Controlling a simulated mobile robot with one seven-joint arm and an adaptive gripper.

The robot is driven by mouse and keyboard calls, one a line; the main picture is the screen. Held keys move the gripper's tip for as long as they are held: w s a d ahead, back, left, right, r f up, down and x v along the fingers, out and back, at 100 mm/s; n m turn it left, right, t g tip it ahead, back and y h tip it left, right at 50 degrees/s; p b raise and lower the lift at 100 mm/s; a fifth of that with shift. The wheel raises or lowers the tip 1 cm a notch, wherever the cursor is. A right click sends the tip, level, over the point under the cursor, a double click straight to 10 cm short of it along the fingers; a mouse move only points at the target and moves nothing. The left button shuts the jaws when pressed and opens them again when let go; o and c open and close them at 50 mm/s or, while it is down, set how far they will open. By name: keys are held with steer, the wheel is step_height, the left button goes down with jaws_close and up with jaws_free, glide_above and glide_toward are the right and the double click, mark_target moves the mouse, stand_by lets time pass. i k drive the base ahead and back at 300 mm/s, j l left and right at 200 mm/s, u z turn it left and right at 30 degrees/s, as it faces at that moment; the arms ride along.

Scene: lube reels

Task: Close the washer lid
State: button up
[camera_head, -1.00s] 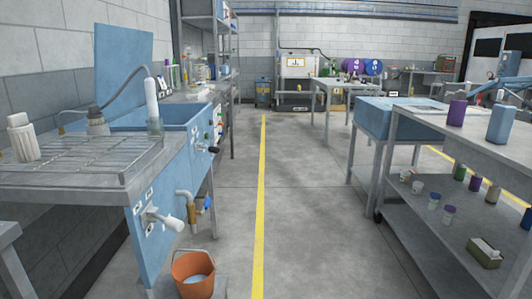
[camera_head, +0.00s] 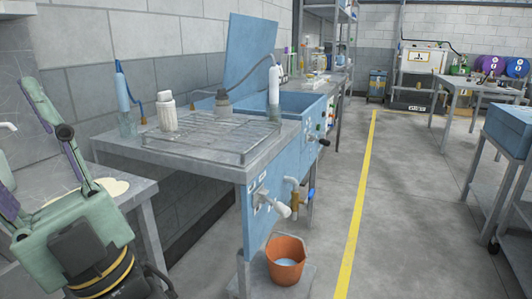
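The blue washer (camera_head: 258,215) stands against the left wall in the head view. Its lid (camera_head: 250,55) is a flat blue panel, raised and leaning back near the wall behind the open basin (camera_head: 300,102). A grey hose curves up in front of the lid to a white bottle-like piece (camera_head: 274,86). At the lower left are green and black links of my arm, to the left of the washer and well apart from the lid.
An orange bucket (camera_head: 286,262) sits below the tap (camera_head: 270,200). The floor around the yellow line (camera_head: 358,215) is clear.

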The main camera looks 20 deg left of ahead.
mark_target(250, 39)
steer(key=i+z, duration=0.1)
steer(key=z, duration=0.55)
steer(key=i+l, duration=0.1)
steer(key=i, duration=4.3)
steer(key=i+u, duration=0.15)
steer(key=u, duration=0.25)
steer(key=i+u, duration=0.15)
steer(key=u, duration=0.25)
steer(key=i+u, duration=0.15)
steer(key=u, duration=0.3)
